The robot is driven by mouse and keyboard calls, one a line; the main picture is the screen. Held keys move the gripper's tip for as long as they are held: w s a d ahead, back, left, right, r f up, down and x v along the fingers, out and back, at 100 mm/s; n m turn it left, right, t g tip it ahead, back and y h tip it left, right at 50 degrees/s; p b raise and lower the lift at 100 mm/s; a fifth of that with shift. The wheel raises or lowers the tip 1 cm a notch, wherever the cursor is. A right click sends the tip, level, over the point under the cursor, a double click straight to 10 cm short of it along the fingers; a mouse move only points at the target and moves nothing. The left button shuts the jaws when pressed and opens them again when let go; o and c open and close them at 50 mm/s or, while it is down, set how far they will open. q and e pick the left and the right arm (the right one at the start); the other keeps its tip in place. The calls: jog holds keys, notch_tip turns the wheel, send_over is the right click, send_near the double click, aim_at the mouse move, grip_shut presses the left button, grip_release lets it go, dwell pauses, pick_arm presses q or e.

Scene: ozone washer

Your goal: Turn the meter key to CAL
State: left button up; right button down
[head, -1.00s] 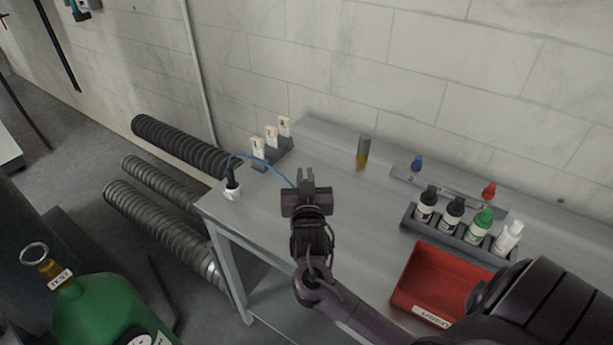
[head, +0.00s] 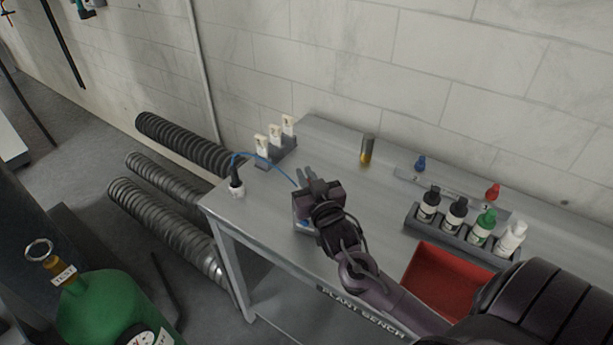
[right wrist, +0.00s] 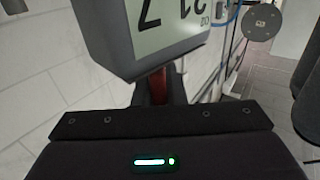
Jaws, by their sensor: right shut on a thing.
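The meter shows in the right wrist view as a dark grey box (right wrist: 116,47) with a pale display (right wrist: 165,25) and large digits, upside down and cut by the top edge. In the head view only a bit of the meter (head: 303,225) shows beneath my right gripper (head: 305,177), on the bench. In the right wrist view a small red piece, the meter key (right wrist: 158,88), sits at the jaws just below the display. My right gripper is shut on it. The key's pointer and the CAL mark are hidden. My left gripper is not in view.
A blue cable runs from the meter to a probe in a white cup (head: 236,190) at the bench's left corner. The grey bench (head: 345,195) also holds white packets (head: 275,133), an amber vial (head: 367,150), a bottle rack (head: 450,240) and a red bin (head: 440,275).

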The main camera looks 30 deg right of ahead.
jog(key=c, duration=1.5)
grip_release()
jog(key=shift+s, duration=0.2)
jog(key=b+v, duration=0.2)
jog(key=v, duration=0.5)
jog(key=shift+s+a+b, duration=0.1)
jog(key=shift+s+b, duration=0.15)
jog(key=shift+b, duration=0.05)
